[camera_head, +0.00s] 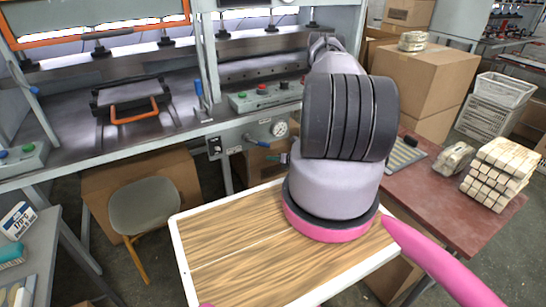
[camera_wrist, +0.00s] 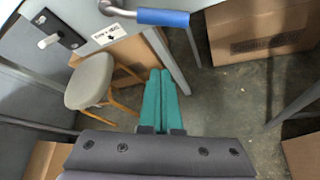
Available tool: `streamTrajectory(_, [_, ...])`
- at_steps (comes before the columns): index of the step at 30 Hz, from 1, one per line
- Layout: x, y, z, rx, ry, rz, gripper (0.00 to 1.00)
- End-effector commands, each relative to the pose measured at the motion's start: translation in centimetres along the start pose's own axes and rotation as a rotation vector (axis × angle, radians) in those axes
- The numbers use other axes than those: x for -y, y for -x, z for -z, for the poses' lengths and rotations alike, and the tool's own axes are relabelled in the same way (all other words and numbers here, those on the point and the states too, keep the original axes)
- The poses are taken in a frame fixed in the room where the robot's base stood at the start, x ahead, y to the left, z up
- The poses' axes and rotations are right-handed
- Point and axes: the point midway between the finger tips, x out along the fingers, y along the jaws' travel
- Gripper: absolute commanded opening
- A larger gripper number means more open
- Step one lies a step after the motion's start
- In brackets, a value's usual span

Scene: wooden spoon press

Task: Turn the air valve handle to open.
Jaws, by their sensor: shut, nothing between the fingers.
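The air valve handle (camera_wrist: 163,17) is a bent metal lever with a blue sleeve at the top of the wrist view. It lies about level in that picture, pointing right. In the head view the small valve handle (camera_head: 257,142) is on the machine's front rail, left of a round gauge (camera_head: 279,129). My gripper (camera_wrist: 161,72) has two teal fingers pressed together and empty. Their tips are below the blue sleeve in the wrist picture, apart from it. In the head view my arm hides most of the gripper; only a bit of teal (camera_head: 284,158) shows beside it.
A black switch plate (camera_head: 214,147) and a white arrow label (camera_wrist: 108,35) are left of the handle. A stool (camera_head: 145,207) and cardboard boxes stand under the machine. A wooden board (camera_head: 230,248) lies in front. A red-brown table (camera_head: 440,205) with wooden pieces stands right.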

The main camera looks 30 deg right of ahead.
Motion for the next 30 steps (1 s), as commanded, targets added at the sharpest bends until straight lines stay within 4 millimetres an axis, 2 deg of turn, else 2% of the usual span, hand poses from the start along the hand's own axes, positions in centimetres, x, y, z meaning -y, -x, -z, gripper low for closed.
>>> streamTrajectory(3, [-0.1,-2.7,0.0,0.000,0.004,-0.003,0.00])
streamTrajectory(10, [-0.1,-7.5,0.0,0.000,0.004,-0.003,0.00])
streamTrajectory(13, [0.0,-6.7,-1.9,0.002,0.004,0.000,0.00])
streamTrajectory(18, [-0.1,-6.1,-3.4,0.000,0.002,-0.001,0.00])
streamTrajectory(30, [-0.1,-5.9,-3.8,-0.001,0.002,-0.001,0.00])
